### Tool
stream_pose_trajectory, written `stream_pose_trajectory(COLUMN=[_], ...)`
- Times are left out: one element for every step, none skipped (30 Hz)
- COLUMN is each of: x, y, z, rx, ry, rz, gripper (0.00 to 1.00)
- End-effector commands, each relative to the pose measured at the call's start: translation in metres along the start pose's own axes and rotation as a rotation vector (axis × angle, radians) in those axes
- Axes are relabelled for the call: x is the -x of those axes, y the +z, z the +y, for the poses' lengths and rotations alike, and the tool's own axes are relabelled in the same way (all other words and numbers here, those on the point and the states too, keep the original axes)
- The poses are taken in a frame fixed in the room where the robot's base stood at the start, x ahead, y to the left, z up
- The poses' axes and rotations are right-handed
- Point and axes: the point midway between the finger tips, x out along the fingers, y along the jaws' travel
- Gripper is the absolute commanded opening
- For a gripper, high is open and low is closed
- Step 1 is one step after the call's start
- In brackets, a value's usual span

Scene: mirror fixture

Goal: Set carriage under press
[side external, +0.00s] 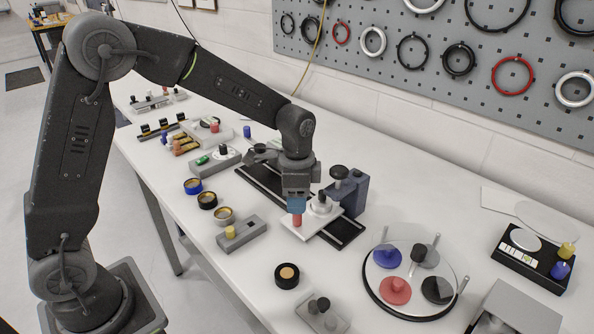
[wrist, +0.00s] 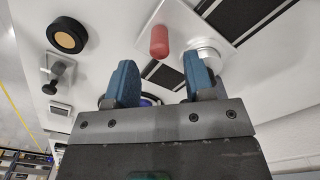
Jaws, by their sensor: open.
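The carriage (side external: 297,228) is a flat white plate on a black-slotted rail (side external: 262,191), with a red upright peg (side external: 297,220) near its front edge. My gripper (side external: 297,204) points down just over the peg. In the wrist view my gripper (wrist: 160,62) is open, and the red peg (wrist: 159,42) shows beyond the gap between its blue fingers, apparently untouched.
A clear round cover on posts (side external: 412,262) with coloured discs stands to the right. A black round pot (side external: 287,275) and a grey block with a yellow peg (side external: 241,233) lie in front. Several fixtures fill the far left. A black scale (side external: 533,258) is at far right.

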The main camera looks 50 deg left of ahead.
Motion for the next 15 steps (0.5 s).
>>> stream_pose_trajectory(x=[0.013, 0.02, 0.029, 0.035, 0.041, 0.049, 0.054, 0.058, 0.064, 0.067, 0.07, 0.074, 0.076, 0.078, 0.08], y=[-0.001, -0.001, -0.001, -0.001, -0.001, -0.001, 0.0, 0.0, 0.0, -0.001, -0.001, 0.0, 0.0, 0.0, 0.0], z=[-0.001, -0.001, -0.001, -0.001, -0.001, -0.001, 0.0, 0.0, 0.0, -0.001, 0.0, 0.0, 0.0, 0.0, 0.0], rx=[0.0, 0.0, 0.0, 0.0, 0.0, 0.0, 0.0, 0.0, 0.0, 0.0, 0.0, 0.0, 0.0, 0.0, 0.0], ry=[-0.004, -0.004, -0.004, -0.004, -0.003, -0.003, -0.003, -0.003, -0.002, -0.002, -0.002, -0.001, -0.001, -0.001, -0.001], rz=[0.004, 0.004, 0.005, 0.004, 0.004, 0.004, 0.003, 0.003, 0.002, 0.002, 0.002, 0.001, 0.001, 0.001, 0.001], gripper=[0.48, 0.48, 0.48, 0.48, 0.48, 0.48, 0.48, 0.48, 0.48, 0.48, 0.48, 0.48, 0.48, 0.48, 0.48])
